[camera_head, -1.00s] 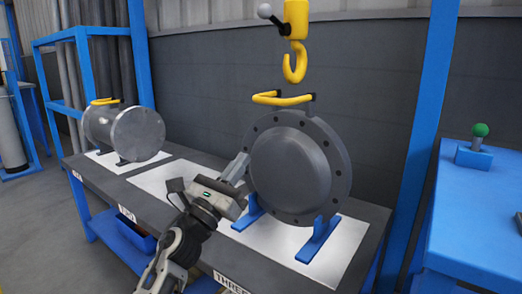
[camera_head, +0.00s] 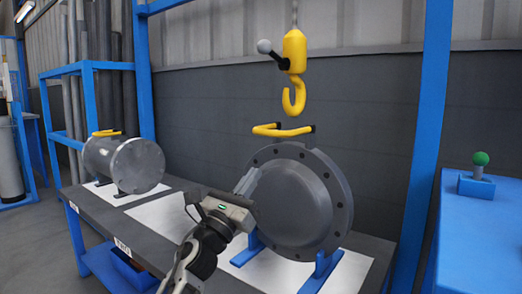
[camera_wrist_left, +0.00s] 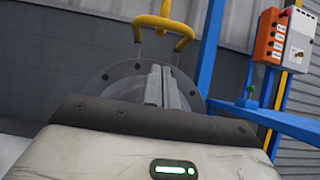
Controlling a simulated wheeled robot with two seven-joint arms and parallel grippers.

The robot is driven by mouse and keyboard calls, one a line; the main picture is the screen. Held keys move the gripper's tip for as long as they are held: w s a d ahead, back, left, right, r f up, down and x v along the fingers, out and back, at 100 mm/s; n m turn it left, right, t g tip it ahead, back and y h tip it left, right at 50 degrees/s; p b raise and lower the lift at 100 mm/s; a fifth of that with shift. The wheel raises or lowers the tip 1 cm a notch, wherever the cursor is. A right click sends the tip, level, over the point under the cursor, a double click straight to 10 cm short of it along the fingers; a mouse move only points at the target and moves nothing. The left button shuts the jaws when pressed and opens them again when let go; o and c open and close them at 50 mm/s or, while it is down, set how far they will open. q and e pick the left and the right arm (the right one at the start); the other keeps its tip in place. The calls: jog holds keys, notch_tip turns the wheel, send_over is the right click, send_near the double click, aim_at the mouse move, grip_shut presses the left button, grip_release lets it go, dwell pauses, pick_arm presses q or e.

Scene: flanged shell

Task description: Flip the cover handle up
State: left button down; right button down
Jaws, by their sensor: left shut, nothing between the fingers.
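The grey round cover (camera_head: 297,200) stands upright on blue supports on the table, with bolt holes around its flange. Its yellow handle (camera_head: 281,131) is at the top and sticks out to the left, roughly level. My left gripper (camera_head: 247,181) is in front of the cover's left side, below the handle, with its fingers shut and empty. In the left wrist view, the shut fingers (camera_wrist_left: 161,86) point toward the cover flange (camera_wrist_left: 112,77), and the handle (camera_wrist_left: 163,24) shows above them. I cannot tell whether the fingertips touch the cover. My right gripper is not in view.
A yellow hook (camera_head: 294,92) hangs above the handle. A smaller grey cylinder (camera_head: 137,165) with a yellow handle lies at the left of the table (camera_head: 165,245). A blue post (camera_head: 420,130) and a blue stand with a green knob (camera_head: 480,160) are on the right.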

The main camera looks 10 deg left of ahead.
pick_arm(q)
jog(key=w+d+r+p, duration=0.1)
jog(key=w+r, duration=0.2)
jog(key=r, duration=0.3)
jog(key=shift+w+d, duration=0.2)
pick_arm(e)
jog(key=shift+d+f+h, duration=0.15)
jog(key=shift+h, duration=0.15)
